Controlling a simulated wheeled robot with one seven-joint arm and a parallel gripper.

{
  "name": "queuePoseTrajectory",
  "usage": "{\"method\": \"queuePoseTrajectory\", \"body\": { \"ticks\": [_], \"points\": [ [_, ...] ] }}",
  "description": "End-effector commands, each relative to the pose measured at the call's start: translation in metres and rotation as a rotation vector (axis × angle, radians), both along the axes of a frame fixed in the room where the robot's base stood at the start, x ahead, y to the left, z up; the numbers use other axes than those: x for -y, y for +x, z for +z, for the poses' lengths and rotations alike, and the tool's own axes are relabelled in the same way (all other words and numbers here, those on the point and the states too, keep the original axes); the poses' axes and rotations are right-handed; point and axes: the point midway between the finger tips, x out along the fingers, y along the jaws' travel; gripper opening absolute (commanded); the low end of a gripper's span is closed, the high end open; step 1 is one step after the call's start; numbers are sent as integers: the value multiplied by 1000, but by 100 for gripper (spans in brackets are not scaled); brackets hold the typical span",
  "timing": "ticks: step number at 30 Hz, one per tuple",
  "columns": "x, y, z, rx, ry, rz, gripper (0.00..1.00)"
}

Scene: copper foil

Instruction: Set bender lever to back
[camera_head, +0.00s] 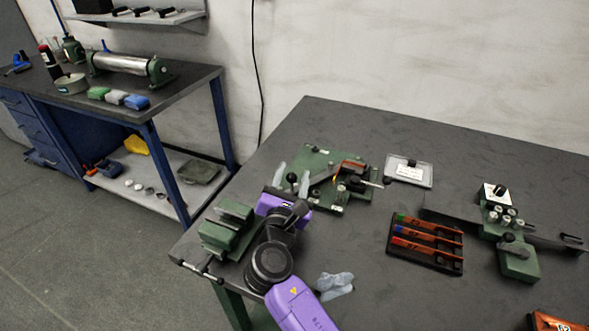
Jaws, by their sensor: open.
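The bender appears to be the green base plate (322,159) with dark metal fittings and a copper-coloured piece, on the grey table. A small black ball knob (292,178), probably its lever's end, stands at the plate's left side. My gripper (291,180) is at that knob, with one pale finger on each side of it in this view. The fingers are apart; whether they touch the knob cannot be told. The lever's shaft and the near-left part of the bender are hidden behind my purple and black wrist.
A green vise (228,229) stands close left of my wrist at the table edge. A grey cloth (335,286) lies near my arm. A black tray (425,262) with coloured strips, a clear-lidded box (408,171) and another green device (516,262) are to the right. The table's far side is clear.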

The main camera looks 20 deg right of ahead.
Motion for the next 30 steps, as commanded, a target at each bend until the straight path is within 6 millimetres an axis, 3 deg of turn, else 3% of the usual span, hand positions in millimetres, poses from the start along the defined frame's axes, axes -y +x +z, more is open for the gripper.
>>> {"method": "queuePoseTrajectory", "body": {
  "ticks": [9, 20, 24, 27, 30],
  "points": [
    [-22, -40, 0, 0, -1, 0, 45],
    [-24, -45, 0, -1, -1, -1, 45],
    [-21, -46, 1, 9, 37, -5, 18],
    [-12, -48, 2, 40, 161, -20, 0],
    [1, -52, 3, 99, 373, -48, 0]
  ]
}}
